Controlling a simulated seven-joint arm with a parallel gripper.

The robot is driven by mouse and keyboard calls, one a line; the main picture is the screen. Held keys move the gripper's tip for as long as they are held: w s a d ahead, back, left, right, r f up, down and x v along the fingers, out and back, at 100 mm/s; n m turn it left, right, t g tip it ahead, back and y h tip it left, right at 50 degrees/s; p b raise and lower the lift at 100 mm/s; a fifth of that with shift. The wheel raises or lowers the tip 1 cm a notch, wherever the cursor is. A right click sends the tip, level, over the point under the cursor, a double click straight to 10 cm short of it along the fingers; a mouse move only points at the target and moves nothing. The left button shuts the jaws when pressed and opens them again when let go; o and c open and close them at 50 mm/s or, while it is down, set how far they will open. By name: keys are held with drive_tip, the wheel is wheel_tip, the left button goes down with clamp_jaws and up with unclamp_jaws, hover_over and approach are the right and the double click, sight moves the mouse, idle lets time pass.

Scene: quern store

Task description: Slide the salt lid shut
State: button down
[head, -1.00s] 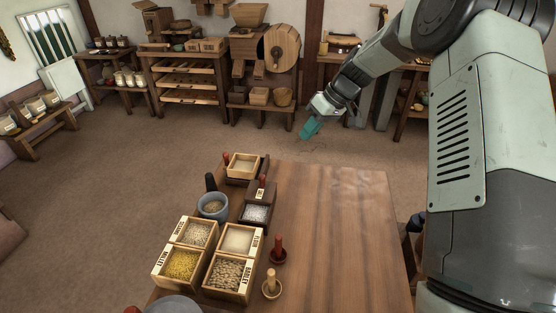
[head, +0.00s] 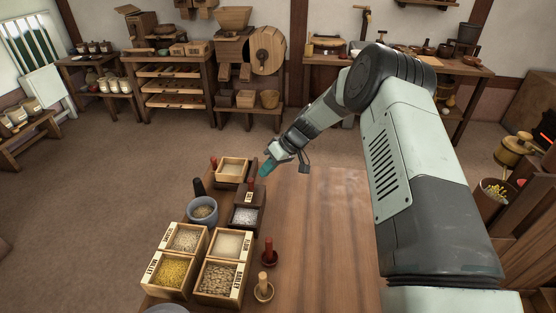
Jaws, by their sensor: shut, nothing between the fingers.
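The salt box (head: 245,217) is dark wood on the left part of the table. White salt shows in its open front part. Its dark lid (head: 247,190) covers the back part, with a pale label and a red knob (head: 253,178) standing near the far end. My gripper (head: 265,169) has teal fingertips and is shut and empty. It appears just right of and slightly above the knob in the picture. I cannot tell whether it touches the knob or the lid.
A light wooden box (head: 233,167) in a dark tray stands behind. A grey mortar (head: 203,210) is left of the salt box. Grain boxes (head: 195,272) stand in front, with a red-handled stamp (head: 269,251) and a pale one (head: 263,287) beside them. The table's right side (head: 325,225) is clear.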

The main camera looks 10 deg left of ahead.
drive_tip(key=shift+s+a+f, duration=0.1)
drive_tip(key=shift+s+a, duration=0.6)
drive_tip(key=shift+s, duration=0.05)
hover_over(258, 205)
drive_tip(key=shift+w+a, duration=0.1)
idle(0.3)
